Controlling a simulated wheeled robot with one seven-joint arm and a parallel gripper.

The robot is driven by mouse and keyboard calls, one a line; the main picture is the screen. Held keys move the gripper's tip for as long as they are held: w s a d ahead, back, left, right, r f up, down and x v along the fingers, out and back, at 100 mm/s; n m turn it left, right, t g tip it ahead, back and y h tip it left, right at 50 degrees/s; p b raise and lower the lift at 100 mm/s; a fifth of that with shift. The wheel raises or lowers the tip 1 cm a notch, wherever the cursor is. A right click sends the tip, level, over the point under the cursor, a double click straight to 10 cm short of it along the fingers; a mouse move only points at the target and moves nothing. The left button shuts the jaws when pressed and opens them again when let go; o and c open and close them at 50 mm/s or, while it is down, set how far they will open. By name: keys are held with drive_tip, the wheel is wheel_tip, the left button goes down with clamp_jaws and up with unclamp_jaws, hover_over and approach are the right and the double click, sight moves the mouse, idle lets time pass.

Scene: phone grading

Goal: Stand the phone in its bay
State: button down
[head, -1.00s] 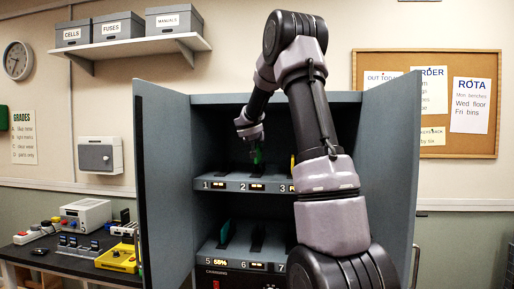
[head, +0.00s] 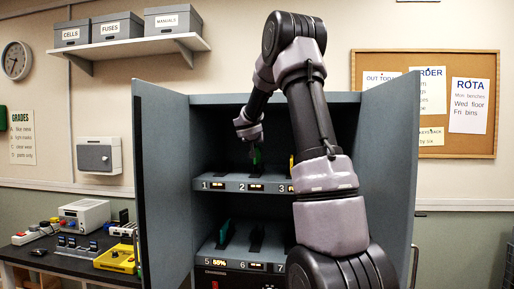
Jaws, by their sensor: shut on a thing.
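A green phone (head: 257,156) stands upright on the upper shelf of the cabinet, at bay 2 (head: 256,186). My gripper (head: 256,148) is shut on the phone from above. Its fingertips are small and dark here, and my arm partly covers the right bays. I cannot tell whether the phone's lower edge touches the bay floor. Bay 1 (head: 218,184) to the left looks empty.
The cabinet's left door (head: 162,190) and right door (head: 390,160) stand open on both sides of my arm. A teal phone (head: 223,232) stands in bay 5 below. A yellow item shows at bay 3. A bench (head: 75,258) with devices is at left.

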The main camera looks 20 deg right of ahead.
idle(0.4)
drive_tip(key=shift+f, duration=1.9)
drive_tip(key=shift+f, duration=0.25)
drive_tip(key=c, duration=0.8)
unclamp_jaws()
